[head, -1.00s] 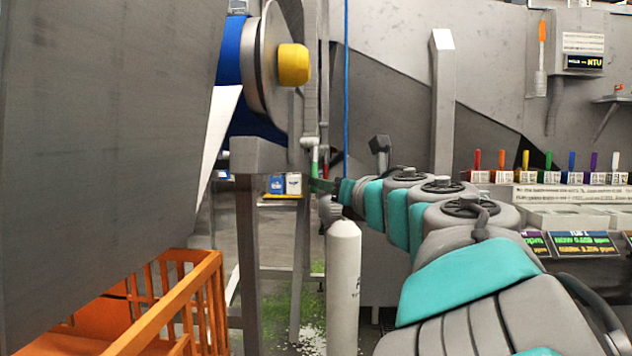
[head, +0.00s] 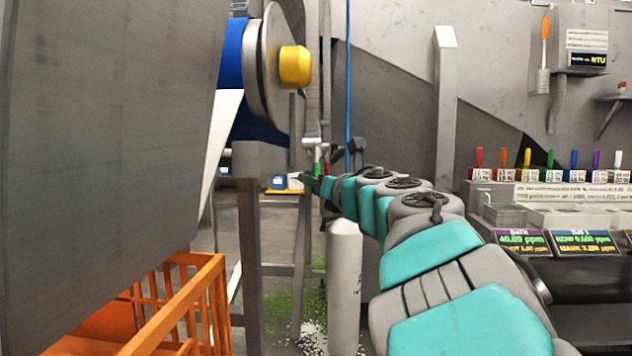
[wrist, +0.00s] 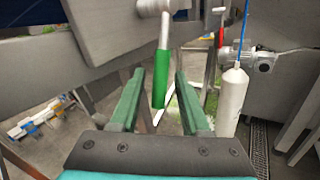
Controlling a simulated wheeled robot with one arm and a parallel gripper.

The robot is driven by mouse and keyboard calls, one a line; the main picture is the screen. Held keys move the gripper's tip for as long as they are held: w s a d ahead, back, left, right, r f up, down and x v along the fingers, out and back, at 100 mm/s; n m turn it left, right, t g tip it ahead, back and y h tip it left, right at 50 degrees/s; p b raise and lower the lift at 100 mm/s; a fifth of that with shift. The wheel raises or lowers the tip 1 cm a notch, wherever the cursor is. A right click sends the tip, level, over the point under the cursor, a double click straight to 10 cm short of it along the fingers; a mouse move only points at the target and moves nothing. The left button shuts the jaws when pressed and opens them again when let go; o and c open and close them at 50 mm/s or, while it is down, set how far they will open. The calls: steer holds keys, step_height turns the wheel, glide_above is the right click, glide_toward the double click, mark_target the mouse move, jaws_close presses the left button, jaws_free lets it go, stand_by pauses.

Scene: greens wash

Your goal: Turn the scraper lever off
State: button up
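A lever with a green grip (wrist: 161,79) hangs down from a pale pivot in the wrist view. It lies ahead of my gripper (wrist: 159,74), lined up between the two dark green fingers. The fingers are open, and I see no contact with the lever. In the head view the green-gripped lever (head: 316,163) is small, beside the conveyor frame, with my gripper (head: 308,182) just below it. A red-handled lever (wrist: 221,36) is farther right. No label shows which lever is the scraper's.
A white cylinder (wrist: 233,92) stands right of the fingers, with a blue cord above it. A grey beam (wrist: 110,35) is at upper left. In the head view, an orange crate (head: 190,300) is at lower left and a yellow-capped roller (head: 295,66) is above.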

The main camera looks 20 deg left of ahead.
jaws_close()
stand_by(1.2)
